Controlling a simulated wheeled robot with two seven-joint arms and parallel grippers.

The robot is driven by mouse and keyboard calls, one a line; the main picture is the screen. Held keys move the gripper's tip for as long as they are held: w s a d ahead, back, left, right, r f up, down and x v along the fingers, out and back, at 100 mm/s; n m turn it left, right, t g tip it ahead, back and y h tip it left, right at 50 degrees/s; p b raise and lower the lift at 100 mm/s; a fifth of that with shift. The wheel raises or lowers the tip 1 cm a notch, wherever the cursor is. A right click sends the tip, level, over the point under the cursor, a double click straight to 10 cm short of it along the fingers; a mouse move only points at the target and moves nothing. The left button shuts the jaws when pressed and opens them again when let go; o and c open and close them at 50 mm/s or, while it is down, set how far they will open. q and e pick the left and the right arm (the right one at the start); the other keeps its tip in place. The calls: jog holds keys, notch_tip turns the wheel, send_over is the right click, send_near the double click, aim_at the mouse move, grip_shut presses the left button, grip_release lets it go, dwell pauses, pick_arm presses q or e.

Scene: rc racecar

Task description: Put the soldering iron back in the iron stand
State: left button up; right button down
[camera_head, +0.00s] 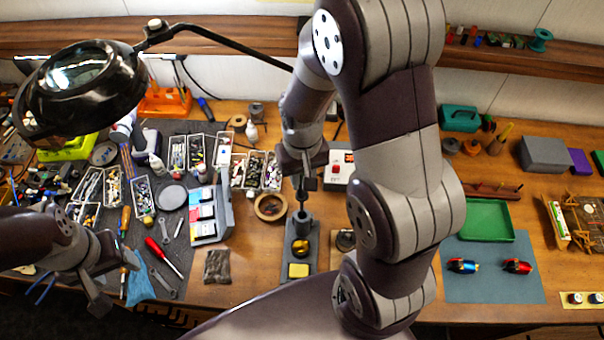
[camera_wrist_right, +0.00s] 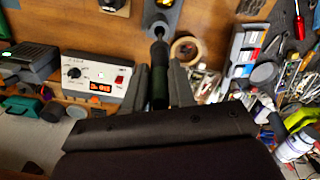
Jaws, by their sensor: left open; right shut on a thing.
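The soldering iron is gripped by its dark handle (camera_wrist_right: 160,85) in my right gripper (camera_wrist_right: 160,80). In the head view my right gripper (camera_head: 303,176) points down above the iron stand (camera_head: 313,258). The iron's thin end points at the stand's round holder (camera_head: 301,224), which also shows in the wrist view (camera_wrist_right: 160,22). The end overlaps the holder's mouth; I cannot tell how far it is inside. The stand's base carries a yellow sponge (camera_head: 299,270) and a round brass cleaner (camera_head: 300,247). My left gripper (camera_head: 118,282) is open and empty at the left front.
A white soldering station (camera_wrist_right: 95,75) stands beside the gripper. A tape roll (camera_head: 270,207) and a grey box rack (camera_head: 210,215) are left of the stand. A magnifier lamp (camera_head: 90,90) hangs at upper left. A green tray (camera_head: 487,203) lies right. My right arm hides part of the bench.

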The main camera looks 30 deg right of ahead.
aim_at(302, 198)
jog(key=shift+f, duration=0.15)
jog(key=shift+w+f+b, duration=0.1)
jog(key=shift+f+b, duration=0.2)
jog(key=shift+b, duration=0.05)
jog(key=shift+f+b, duration=0.35)
jog(key=shift+f, duration=0.1)
jog(key=shift+s+f+b, duration=0.2)
jog(key=shift+f+b, duration=2.3)
jog(key=shift+f, duration=1.05)
jog(key=shift+c, duration=2.4)
grip_release()
